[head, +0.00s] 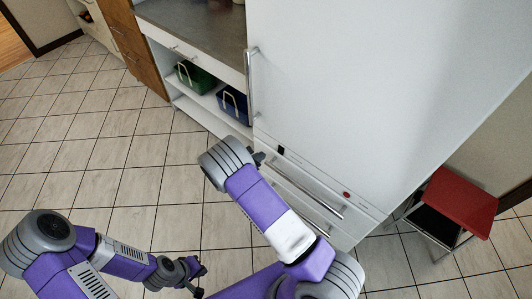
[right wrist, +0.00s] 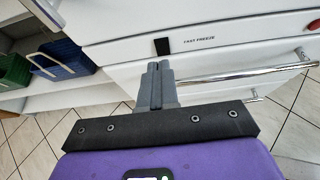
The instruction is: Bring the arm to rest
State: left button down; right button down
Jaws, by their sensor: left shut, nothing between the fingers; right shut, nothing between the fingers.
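My right arm (head: 255,195) reaches up from the bottom right of the head view toward the white fridge-freezer. Its gripper (right wrist: 153,68) is shut and empty in the right wrist view. The fingertips point at the freezer front, beside the left end of a chrome bar handle (right wrist: 240,70); I cannot tell whether they touch it. In the head view this gripper shows only as a small dark part (head: 259,158) by the fridge. My left gripper (head: 201,270) is low at the bottom centre, over the floor, shut and empty.
The fridge-freezer (head: 360,80) stands close in front of my right arm. Open shelves to its left hold a green basket (head: 195,77) and a blue basket (head: 233,104). A red-seated stool (head: 457,202) stands at right. The tiled floor (head: 90,140) at left is clear.

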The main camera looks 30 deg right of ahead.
jog(key=shift+s+a+r, duration=0.2)
jog(key=shift+a+r, duration=0.1)
jog(key=shift+a, duration=0.1)
jog(key=s+a+f+m+g+y, duration=0.2)
jog(key=s+f+m+g+y, duration=0.3)
jog(key=s, duration=0.5)
jog(key=s+a+f+m+g+y, duration=0.2)
jog(key=s+a+f+m+y, duration=0.1)
jog(key=s+f, duration=0.5)
jog(key=s+a+r+m+t+y, duration=0.2)
jog(key=s+a+m+y, duration=0.6)
jog(key=m, duration=0.9)
notch_tip(320, 180, up, 2)
jog(key=shift+s+a+r+t, duration=0.2)
jog(key=shift+a+t, duration=0.2)
jog(key=shift+a, duration=0.6)
